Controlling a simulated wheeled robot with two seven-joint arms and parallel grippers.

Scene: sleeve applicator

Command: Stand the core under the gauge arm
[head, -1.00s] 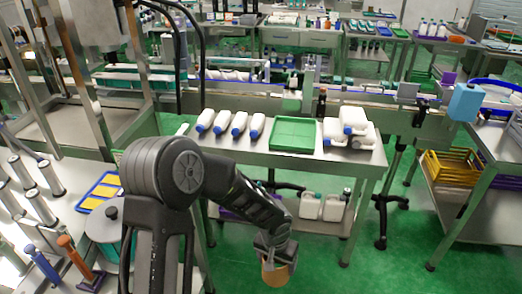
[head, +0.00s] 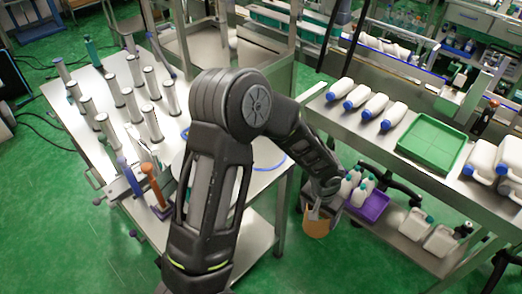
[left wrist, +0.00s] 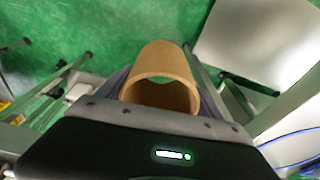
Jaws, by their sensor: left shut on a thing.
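The core is a short brown cardboard tube (head: 318,222), held low in the head view, over the green floor between the two tables. My left gripper (head: 315,206) is shut on it. In the left wrist view the core (left wrist: 162,78) sits between the fingers, with its open end facing the camera. On the left table stand a blue upright piece (head: 129,178) and an orange-brown upright piece (head: 154,184); I cannot tell whether either belongs to the gauge arm. My own arm hides part of that table. My right gripper is out of view.
The left table (head: 65,112) carries several upright metal posts. On the right bench (head: 340,118) are white bottles with blue caps and a green tray (head: 431,141). A purple crate (head: 370,205) and white jugs (head: 440,240) sit on its lower shelf.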

